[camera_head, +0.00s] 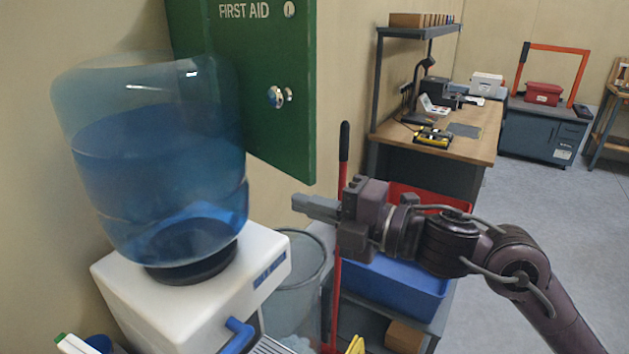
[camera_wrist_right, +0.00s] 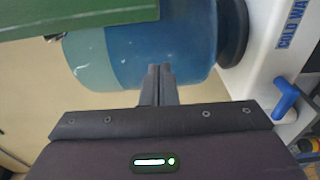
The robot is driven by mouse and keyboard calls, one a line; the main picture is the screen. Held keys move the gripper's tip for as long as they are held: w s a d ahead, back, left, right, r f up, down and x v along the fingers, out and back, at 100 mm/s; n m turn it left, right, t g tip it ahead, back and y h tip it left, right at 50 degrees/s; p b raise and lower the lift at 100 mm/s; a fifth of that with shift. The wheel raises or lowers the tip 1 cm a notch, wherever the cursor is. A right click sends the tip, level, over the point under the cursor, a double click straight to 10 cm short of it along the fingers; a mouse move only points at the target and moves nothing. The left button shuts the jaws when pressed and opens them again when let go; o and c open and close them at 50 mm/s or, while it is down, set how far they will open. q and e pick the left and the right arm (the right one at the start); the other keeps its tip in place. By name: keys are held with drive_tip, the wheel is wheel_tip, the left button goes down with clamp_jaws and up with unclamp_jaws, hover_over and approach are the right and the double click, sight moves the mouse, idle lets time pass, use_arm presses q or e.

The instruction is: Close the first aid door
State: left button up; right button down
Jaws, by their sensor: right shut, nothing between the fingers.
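The green first aid door (camera_head: 245,60), with "FIRST AID" lettering and a silver knob (camera_head: 277,97), is at the upper left in the head view, behind the water bottle. Its inner side is hidden, and I cannot tell how far it stands open. A green panel (camera_wrist_right: 80,14) also shows at the top left of the right wrist view. My right gripper (camera_head: 300,204) is shut and empty. In the head view it appears below the door's lower right corner, pointing left; no contact with the door shows. My right fingertips (camera_wrist_right: 158,75) are together in the wrist view. My left gripper is not in view.
A large blue water bottle (camera_head: 155,150) stands on a white dispenser (camera_head: 190,300), left of my right gripper. A bin (camera_head: 295,285), a red-handled tool (camera_head: 335,290) and a blue crate (camera_head: 390,285) are below. A workbench (camera_head: 465,150) is behind; open floor (camera_head: 540,220) lies right.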

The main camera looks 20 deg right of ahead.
drive_tip(key=w+p, duration=0.1)
drive_tip(key=w+d, duration=0.1)
drive_tip(key=w+d+p, duration=0.1)
drive_tip(key=shift+w+p, duration=0.25)
drive_tip(key=shift+p, duration=0.1)
drive_tip(key=shift+a, duration=0.1)
